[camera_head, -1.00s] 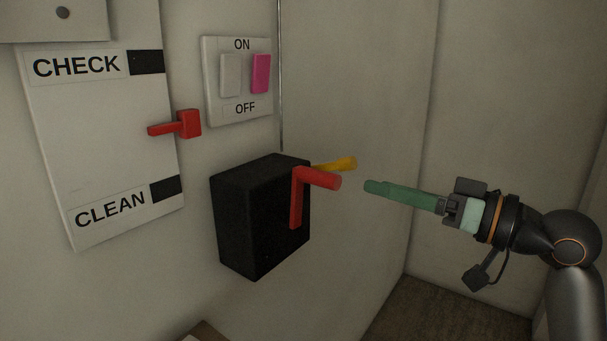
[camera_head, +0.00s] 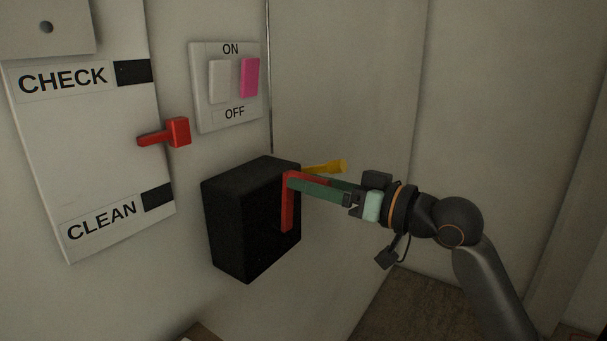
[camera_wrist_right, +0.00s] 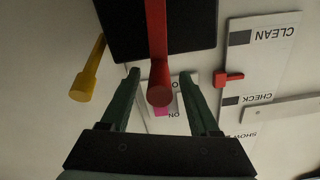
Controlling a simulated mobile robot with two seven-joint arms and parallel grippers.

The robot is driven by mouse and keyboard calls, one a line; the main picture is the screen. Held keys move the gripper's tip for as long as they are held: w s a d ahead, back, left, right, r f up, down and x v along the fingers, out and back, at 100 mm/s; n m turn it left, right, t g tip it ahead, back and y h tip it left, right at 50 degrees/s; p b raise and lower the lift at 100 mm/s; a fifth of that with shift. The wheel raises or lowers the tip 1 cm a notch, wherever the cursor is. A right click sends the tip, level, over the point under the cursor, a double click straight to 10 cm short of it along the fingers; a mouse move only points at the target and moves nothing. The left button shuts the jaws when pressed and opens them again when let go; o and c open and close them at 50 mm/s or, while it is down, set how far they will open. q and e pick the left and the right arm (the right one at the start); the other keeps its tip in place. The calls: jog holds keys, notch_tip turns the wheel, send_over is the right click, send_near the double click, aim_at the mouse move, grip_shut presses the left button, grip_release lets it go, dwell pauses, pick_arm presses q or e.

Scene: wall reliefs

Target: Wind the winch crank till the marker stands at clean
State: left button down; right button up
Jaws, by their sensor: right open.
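The black winch box (camera_head: 227,228) is on the wall, with a red crank (camera_head: 287,212) on its right face. My right gripper (camera_head: 296,184) is at the crank handle. In the right wrist view the red handle (camera_wrist_right: 160,88) stands between the two open green fingers (camera_wrist_right: 163,75), apart from both. The red marker (camera_head: 178,132) sits on the board (camera_head: 90,150) between the CHECK label (camera_head: 63,79) and the CLEAN label (camera_head: 101,219), nearer CHECK. My left gripper is out of view.
A yellow lever (camera_head: 326,167) sticks out just behind the crank; it also shows left of my fingers in the right wrist view (camera_wrist_right: 88,75). A switch plate (camera_head: 228,115) with ON and OFF labels and a pink rocker is above the box. Wall to the right is bare.

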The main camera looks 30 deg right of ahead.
jog(key=shift+x, duration=1.1)
grip_shut()
dwell(0.8)
